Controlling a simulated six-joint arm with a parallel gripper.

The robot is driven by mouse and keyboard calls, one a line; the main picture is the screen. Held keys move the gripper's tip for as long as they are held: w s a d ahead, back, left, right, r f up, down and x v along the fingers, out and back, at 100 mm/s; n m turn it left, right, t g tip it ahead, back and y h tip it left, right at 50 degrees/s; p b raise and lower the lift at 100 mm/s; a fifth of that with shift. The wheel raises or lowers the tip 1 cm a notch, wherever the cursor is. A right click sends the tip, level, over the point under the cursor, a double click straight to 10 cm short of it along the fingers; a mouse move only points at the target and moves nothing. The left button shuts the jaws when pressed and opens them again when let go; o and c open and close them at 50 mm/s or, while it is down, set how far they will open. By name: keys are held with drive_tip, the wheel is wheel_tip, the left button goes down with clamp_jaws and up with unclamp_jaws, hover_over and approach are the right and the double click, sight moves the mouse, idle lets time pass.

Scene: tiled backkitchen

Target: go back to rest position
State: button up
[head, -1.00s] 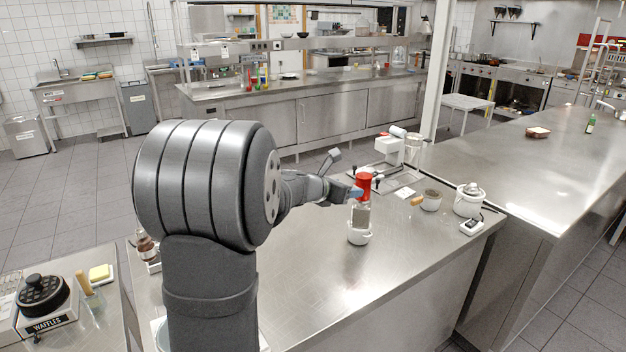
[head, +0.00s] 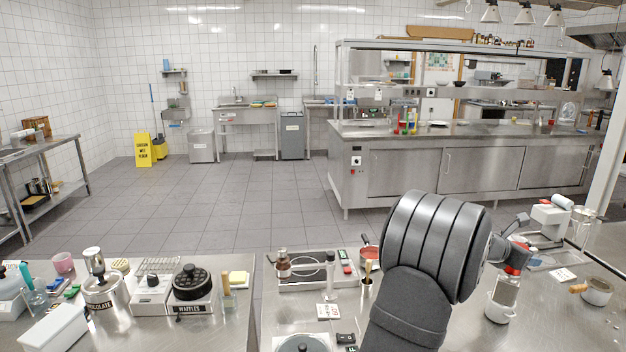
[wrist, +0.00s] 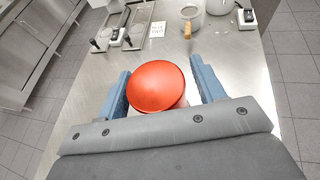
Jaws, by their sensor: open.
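My gripper (wrist: 159,70) is open in the wrist view. Its two blue fingers stand on either side of a round red top (wrist: 157,88), with a visible gap on the right; on the left I cannot tell whether they touch. In the head view my gripper (head: 517,252) is small and partly hidden behind my arm. The red top (head: 514,269) sits on a greyish upright body (head: 507,289), which stands in or directly behind a white cup (head: 497,311) on the steel counter. I cannot tell which.
A drip tray with black handles (wrist: 122,28) and a white card (wrist: 157,29) lie beyond the gripper. A hotplate (head: 308,270) and a waffle maker (head: 192,283) are left of my arm.

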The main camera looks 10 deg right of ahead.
drive_tip(key=shift+r, duration=0.35)
drive_tip(key=shift+f, duration=0.1)
